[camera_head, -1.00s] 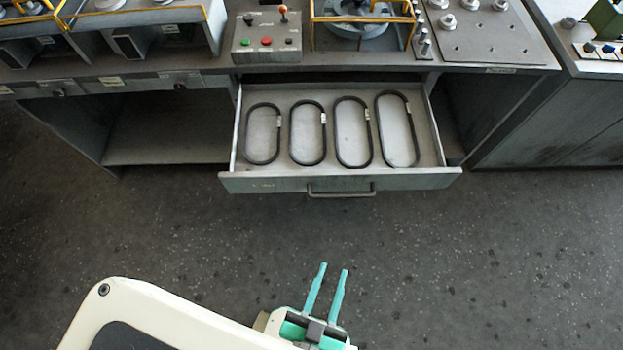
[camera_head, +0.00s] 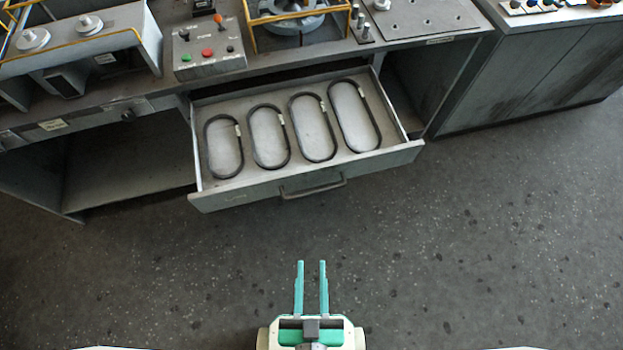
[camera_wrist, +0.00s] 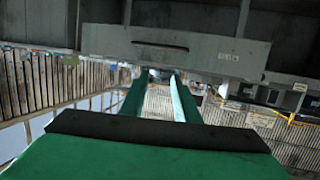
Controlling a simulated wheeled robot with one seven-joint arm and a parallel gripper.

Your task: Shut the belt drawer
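The belt drawer (camera_head: 240,196) is pulled out below the bench top, with a bar handle (camera_head: 312,187) on its front. Several dark belts, such as this one (camera_head: 312,128), lie side by side in it. My gripper (camera_head: 312,264) is in front of the drawer, apart from the handle, with bare floor showing between them. Its two teal fingers are parallel with a gap between them and nothing held. In the wrist view the fingers (camera_wrist: 160,80) point forward, and a grey panel with a handle slot (camera_wrist: 160,45), which looks like the drawer front, shows beyond them.
The bench top carries a control box (camera_head: 208,50) with buttons and a yellow-framed fixture (camera_head: 290,25). An open shelf (camera_head: 125,175) lies left of the drawer. A grey cabinet (camera_head: 530,75) stands at right. The floor (camera_head: 440,250) before the drawer is clear.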

